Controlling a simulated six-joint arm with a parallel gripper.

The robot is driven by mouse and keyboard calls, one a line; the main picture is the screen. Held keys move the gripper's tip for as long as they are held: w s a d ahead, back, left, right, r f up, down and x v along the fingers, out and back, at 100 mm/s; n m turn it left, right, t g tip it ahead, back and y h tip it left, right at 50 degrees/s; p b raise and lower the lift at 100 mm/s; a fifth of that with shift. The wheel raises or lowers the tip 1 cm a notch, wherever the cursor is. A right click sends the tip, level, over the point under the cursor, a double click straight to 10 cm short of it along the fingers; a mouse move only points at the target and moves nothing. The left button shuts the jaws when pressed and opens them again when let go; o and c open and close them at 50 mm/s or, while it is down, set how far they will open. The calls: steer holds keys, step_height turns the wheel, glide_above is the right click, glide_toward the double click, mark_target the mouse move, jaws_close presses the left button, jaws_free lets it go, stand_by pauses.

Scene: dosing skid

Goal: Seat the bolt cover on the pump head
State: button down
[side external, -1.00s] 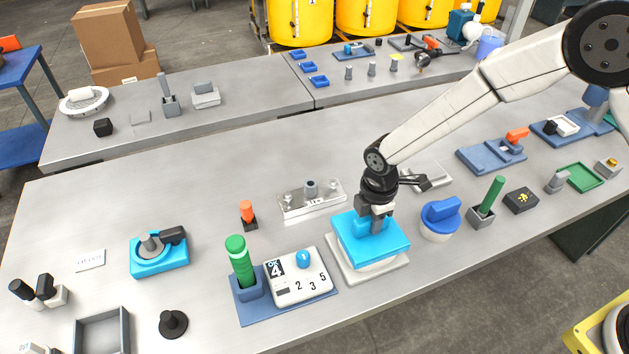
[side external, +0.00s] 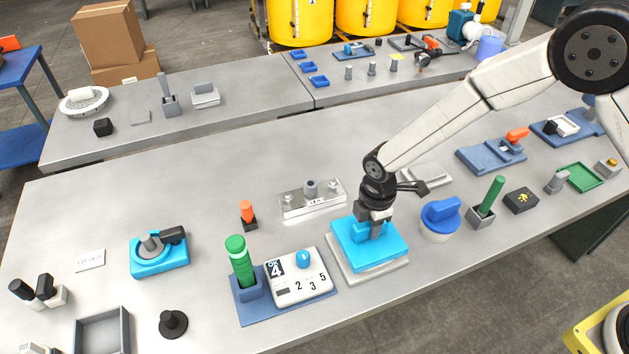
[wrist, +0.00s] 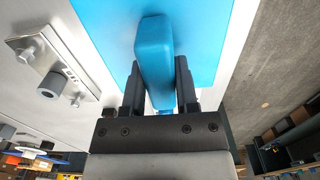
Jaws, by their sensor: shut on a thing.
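The bolt cover (side external: 368,250) is a bright blue square cap with a raised grip bar. It sits low over the light-coloured pump head, whose pale base plate (side external: 390,272) shows around its front and left edges. My gripper (side external: 374,229) points down and is shut on the grip bar. In the wrist view the two dark fingers of my gripper (wrist: 158,82) clasp the bar, and the blue cover (wrist: 205,25) spreads beyond it. The cover looks about level. The pump head's upper part is hidden under the cover, so I cannot tell whether it is fully down.
A numbered white panel with a blue knob (side external: 303,258) and a green cylinder (side external: 240,262) stand close to the left. A round blue-knobbed part (side external: 440,220) is close to the right. A metal plate with a post (side external: 312,198) lies behind.

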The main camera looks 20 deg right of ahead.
steer(key=shift+c, duration=1.4)
jaws_free()
steer(key=shift+r, duration=3.85)
steer(key=shift+d, duration=0.1)
steer(key=s+d+r+m+t, duration=0.1)
steer(key=s+d+r+m, duration=0.2)
steer(key=s+d+m, duration=0.4)
steer(key=s+d+r+m+t, duration=0.1)
steer(key=s+d+r+m, duration=0.3)
steer(key=s+d+m, duration=0.3)
steer(key=d+m, duration=0.4)
steer(key=shift+d+t, duration=0.3)
steer(key=shift+d, duration=0.1)
